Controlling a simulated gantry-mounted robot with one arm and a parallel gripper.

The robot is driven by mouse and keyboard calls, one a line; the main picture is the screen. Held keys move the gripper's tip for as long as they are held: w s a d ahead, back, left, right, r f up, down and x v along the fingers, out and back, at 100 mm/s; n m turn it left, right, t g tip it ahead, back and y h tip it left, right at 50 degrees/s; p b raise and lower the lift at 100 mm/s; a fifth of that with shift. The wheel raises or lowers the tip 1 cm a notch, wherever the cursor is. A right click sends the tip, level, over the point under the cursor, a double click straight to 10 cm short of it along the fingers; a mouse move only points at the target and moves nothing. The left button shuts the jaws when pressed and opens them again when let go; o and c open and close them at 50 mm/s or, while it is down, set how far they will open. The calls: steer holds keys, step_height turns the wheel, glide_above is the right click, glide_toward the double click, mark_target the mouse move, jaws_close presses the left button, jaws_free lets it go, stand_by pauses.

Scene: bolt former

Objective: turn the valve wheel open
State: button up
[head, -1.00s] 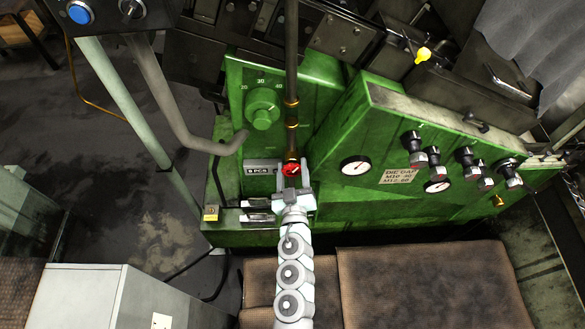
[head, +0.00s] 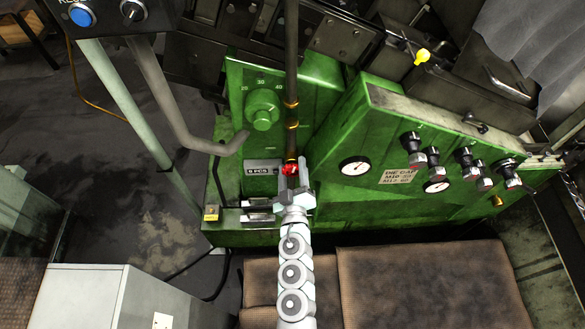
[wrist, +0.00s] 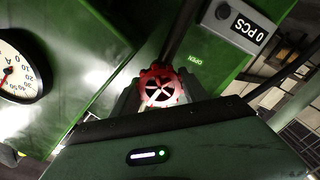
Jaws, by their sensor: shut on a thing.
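The red valve wheel (head: 289,169) sits at the lower end of a dark vertical pipe in front of the green machine. In the wrist view the spoked wheel (wrist: 161,88) shows face on, with the word OPEN on the green panel beyond it. My gripper (head: 291,178) is at the wheel, its fingers on either side and shut on it. The gripper's body hides part of the wheel in the head view and the wheel's lower edge in the wrist view.
A green dial knob (head: 262,112) is up and left. A counter reading 0 PCS (wrist: 238,25) is beside the wheel. A round gauge (head: 355,166) and several black knobs are on the sloped panel to the right. A grey pipe (head: 180,110) bends close at the left.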

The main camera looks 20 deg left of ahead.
steer(key=shift+a+n, duration=0.15)
steer(key=shift+n, duration=0.35)
steer(key=shift+r, duration=0.1)
steer(key=n+b, duration=0.1)
steer(key=n, duration=0.5)
steer(key=shift+n, duration=0.3)
steer(key=n, duration=0.3)
steer(key=shift+n+b, duration=0.3)
steer(key=shift+b, duration=0.05)
steer(key=n, duration=0.3)
steer(key=shift+f+n+b, duration=0.2)
steer(key=shift+n+b, duration=0.1)
steer(key=shift+b, duration=0.1)
steer(key=n+b, duration=0.1)
steer(key=n, duration=1)
steer(key=shift+r, duration=0.1)
steer(key=shift+n, duration=0.4)
